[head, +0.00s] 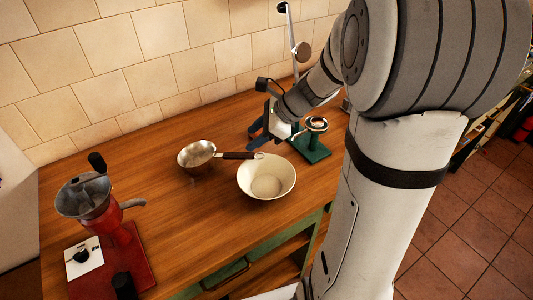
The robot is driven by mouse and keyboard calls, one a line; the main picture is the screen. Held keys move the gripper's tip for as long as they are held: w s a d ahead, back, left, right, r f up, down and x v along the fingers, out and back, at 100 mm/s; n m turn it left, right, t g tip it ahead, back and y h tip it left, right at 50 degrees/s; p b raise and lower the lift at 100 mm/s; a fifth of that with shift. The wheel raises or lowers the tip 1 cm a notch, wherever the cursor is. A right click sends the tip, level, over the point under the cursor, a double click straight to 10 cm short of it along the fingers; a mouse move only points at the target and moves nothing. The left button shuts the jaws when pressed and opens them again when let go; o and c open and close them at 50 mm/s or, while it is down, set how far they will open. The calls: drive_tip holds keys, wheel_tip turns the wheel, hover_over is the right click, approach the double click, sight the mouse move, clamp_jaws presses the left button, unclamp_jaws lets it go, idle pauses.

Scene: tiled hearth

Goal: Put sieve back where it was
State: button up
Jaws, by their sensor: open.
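The sieve (197,154) looks like a round metal bowl with a dark handle (238,155). It sits on the wooden counter left of a cream bowl (266,188). Its handle points right and ends near the bowl's back rim; I cannot tell whether they touch. My gripper (258,139) is open and empty, just above and behind the handle's end in the picture. My arm hides part of the counter behind it.
A green stand (313,148) with a round top is close to the right of my gripper. A red grinder (110,222) stands on the left end of the counter (160,215). A tiled wall (155,55) closes the back. The counter's left middle is clear.

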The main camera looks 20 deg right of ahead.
drive_tip(key=s+r+n+h, duration=0.1)
drive_tip(key=s+n+h, duration=0.2)
drive_tip(key=s+n, duration=0.6)
drive_tip(key=s+d+r+n+h, duration=0.1)
drive_tip(key=s+n+h, duration=0.3)
drive_tip(key=s+n, duration=0.5)
drive_tip(key=r+n, duration=0.1)
drive_tip(key=n, duration=0.2)
drive_tip(key=shift+r+g, duration=0.25)
drive_tip(key=shift+g, duration=0.05)
